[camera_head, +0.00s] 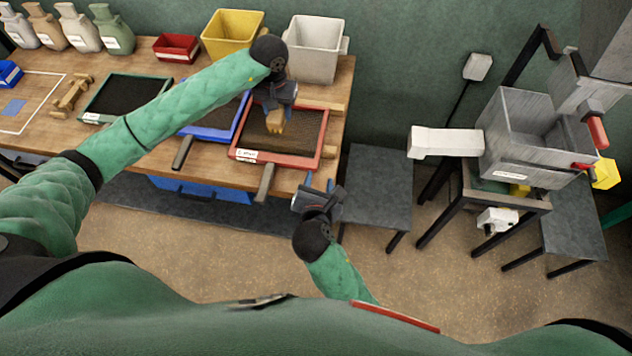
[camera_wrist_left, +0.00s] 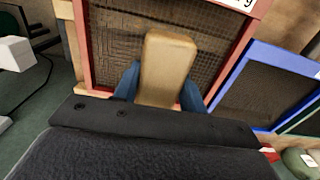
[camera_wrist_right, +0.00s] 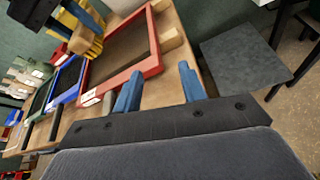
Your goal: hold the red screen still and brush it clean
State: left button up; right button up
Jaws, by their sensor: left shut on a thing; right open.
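The red screen (camera_head: 292,161), a red frame around dark mesh, lies at the right end of the wooden bench, its handle (camera_head: 265,184) sticking out over the front edge. My left gripper (camera_head: 276,106) is shut on a wooden brush (camera_head: 275,123) over the mesh; the brush also shows in the left wrist view (camera_wrist_left: 168,66). Whether its bristles touch the mesh is hidden. My right gripper (camera_head: 321,184) is open and empty, just off the bench's front edge, right of the handle. In the right wrist view the red frame (camera_wrist_right: 124,78) is beyond its fingers (camera_wrist_right: 160,86).
A blue-framed screen (camera_head: 186,131) and a green-framed one (camera_head: 97,115) lie to the left. Yellow (camera_head: 232,38) and white (camera_head: 314,48) bins stand behind. Wooden blocks (camera_head: 332,108) sit beside the red screen. A grey low table (camera_head: 376,186) stands right of the bench.

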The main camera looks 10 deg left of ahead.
aim_at(318, 157)
jog(key=shift+n, duration=0.3)
jog(key=x, duration=0.7)
jog(key=a+x, duration=0.1)
jog(key=x, duration=0.3)
jog(key=shift+w+r, duration=0.2)
jog(key=shift+r, duration=0.1)
jog(key=shift+d, duration=0.1)
grip_shut()
jog(key=c, duration=0.9)
grip_release()
jog(key=shift+s+f, duration=0.1)
jog(key=shift+f, duration=0.1)
